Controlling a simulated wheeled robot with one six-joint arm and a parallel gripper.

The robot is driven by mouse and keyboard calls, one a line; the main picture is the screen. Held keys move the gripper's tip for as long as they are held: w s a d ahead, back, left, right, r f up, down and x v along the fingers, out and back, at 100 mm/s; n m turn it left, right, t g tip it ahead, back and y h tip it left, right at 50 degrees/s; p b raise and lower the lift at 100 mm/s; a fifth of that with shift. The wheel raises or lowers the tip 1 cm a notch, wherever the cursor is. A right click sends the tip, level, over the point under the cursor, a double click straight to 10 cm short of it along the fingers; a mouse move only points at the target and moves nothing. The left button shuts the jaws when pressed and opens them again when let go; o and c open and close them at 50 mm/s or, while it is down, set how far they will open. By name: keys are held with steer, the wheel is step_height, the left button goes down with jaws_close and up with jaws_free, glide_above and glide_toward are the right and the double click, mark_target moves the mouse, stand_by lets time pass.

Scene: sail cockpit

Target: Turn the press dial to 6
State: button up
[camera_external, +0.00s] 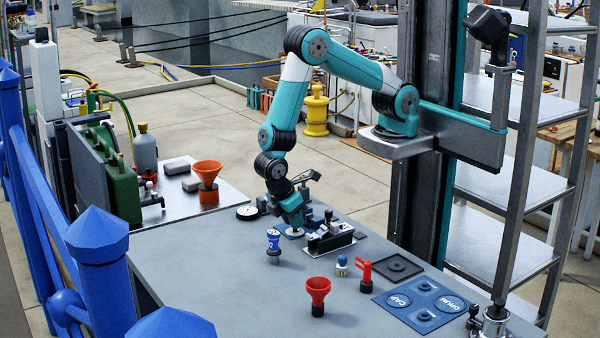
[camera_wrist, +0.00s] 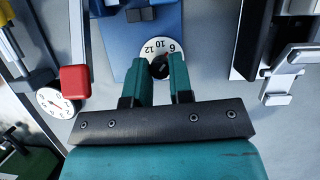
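Part of the disc is hidden by my fingers. My gripper (camera_wrist: 160,62) has one finger on each side of the knob, apparently closed on it. In the external view my gripper (camera_external: 295,220) reaches down to the white dial (camera_external: 295,234) on the bench.
A round white gauge (camera_external: 247,212) lies left of my gripper, and a black-and-metal fixture (camera_external: 330,242) stands close on the right. A blue-and-white cylinder (camera_external: 273,245), red funnel (camera_external: 318,289) and red flag piece (camera_external: 365,272) stand nearer the front. The bench's front left is clear.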

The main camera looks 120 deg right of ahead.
steer(key=o, duration=0.4)
steer(key=shift+r, duration=0.1)
steer(key=b+v, duration=0.2)
steer(key=v, duration=1.5)
steer(key=shift+r+b, duration=0.2)
steer(key=shift+b, duration=0.1)
